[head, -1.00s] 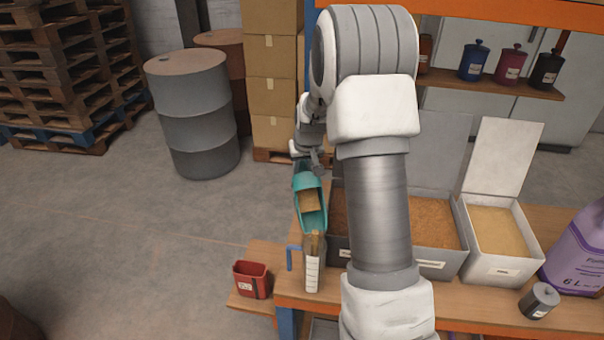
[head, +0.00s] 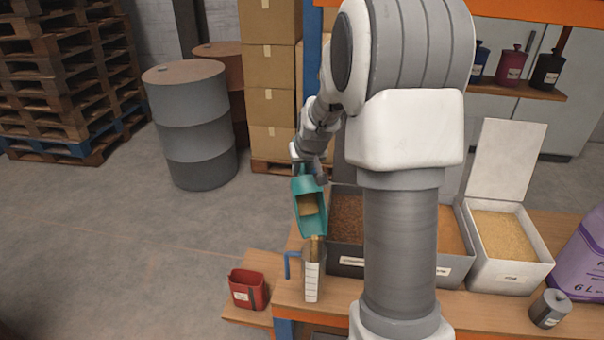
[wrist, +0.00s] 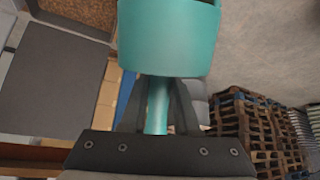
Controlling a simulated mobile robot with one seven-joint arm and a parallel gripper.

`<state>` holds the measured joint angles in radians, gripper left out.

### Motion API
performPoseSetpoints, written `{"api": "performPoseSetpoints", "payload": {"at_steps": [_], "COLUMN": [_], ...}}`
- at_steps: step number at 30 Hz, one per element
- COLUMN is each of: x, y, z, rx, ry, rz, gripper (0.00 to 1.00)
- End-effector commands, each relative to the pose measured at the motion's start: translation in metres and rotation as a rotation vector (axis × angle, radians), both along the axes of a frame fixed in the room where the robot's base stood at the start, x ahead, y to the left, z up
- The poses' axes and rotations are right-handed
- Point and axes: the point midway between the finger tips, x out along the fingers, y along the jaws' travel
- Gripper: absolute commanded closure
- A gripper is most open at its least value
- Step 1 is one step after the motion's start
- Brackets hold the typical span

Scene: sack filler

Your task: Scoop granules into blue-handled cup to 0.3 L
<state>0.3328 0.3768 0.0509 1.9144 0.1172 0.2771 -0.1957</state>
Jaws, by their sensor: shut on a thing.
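My gripper (wrist: 157,112) is shut on the handle of a teal scoop (wrist: 170,40). In the head view the scoop (head: 306,190) is tilted down toward the blue-handled cup, with tan granules (head: 309,205) inside it. A thin tan stream runs from its lip into the cup. The clear measuring cup (head: 313,270) stands upright at the bench's left end, with a white scale strip on its front and a blue handle on its left. The level inside is too small to read. The scoop's inside is mostly hidden in the wrist view.
Open bins stand right of the cup: one with brown granules (head: 347,218), a middle one partly behind my arm, and one with pale granules (head: 503,236). A red container (head: 248,290) stands on a lower ledge at left. A small dark canister (head: 549,308) stands at right.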

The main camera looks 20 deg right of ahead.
Motion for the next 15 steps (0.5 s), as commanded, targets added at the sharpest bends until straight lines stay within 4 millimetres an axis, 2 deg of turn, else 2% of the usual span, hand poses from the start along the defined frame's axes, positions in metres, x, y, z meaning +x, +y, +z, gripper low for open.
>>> {"api": "performPoseSetpoints", "payload": {"at_steps": [8,15], "x": [-0.002,-0.001], "y": [0.0,0.0], "z": [0.003,0.015], "rx": [-0.005,0.009], "ry": [-0.022,0.042], "rz": [-0.001,-0.001], "gripper": [1.0,1.0]}}
